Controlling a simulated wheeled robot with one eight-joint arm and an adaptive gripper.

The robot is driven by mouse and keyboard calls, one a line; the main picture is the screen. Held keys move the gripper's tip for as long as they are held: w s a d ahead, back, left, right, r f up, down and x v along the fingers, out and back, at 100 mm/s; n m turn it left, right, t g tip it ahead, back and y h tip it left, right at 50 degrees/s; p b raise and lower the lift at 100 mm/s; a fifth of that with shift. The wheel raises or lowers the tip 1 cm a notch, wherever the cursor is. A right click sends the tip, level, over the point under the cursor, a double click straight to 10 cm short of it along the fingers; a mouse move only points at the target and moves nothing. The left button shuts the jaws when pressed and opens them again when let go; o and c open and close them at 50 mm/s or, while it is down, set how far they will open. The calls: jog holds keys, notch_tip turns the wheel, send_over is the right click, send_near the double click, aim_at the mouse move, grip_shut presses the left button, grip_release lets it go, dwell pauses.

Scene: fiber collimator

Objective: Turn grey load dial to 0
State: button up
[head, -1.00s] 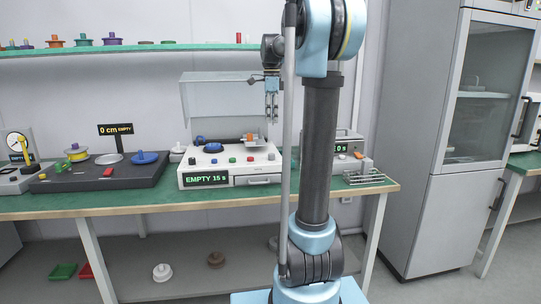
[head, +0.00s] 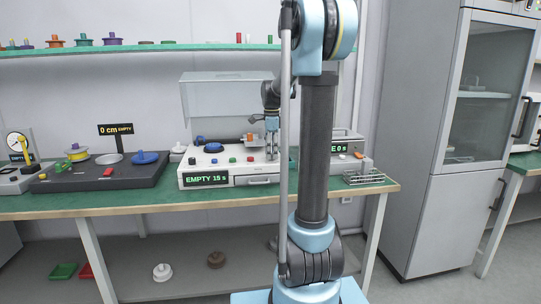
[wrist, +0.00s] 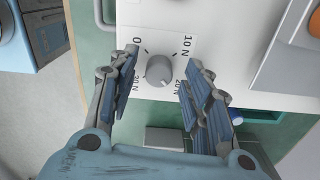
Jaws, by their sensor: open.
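The grey load dial (wrist: 159,69) is a round knob on a white panel in the wrist view. Labels 0, 10 N, 20 N and 30 N stand around it, with 0 at the upper left. I cannot clearly tell which label its pointer faces. My gripper (wrist: 158,75) is open, with one finger left of the dial and one right of it, and visible gaps to both. In the head view my gripper (head: 272,154) is at the right end of the white machine (head: 222,172); the dial cannot be made out there.
The machine's display (head: 206,179) reads EMPTY 15 s. A dark scale tray (head: 60,184) stands left on the green bench. A second device (head: 347,148) and a wire rack (head: 364,176) stand to the right. A grey hood (head: 225,105) is behind the machine.

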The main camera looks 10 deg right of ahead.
jog(key=shift+f, duration=0.45)
grip_shut()
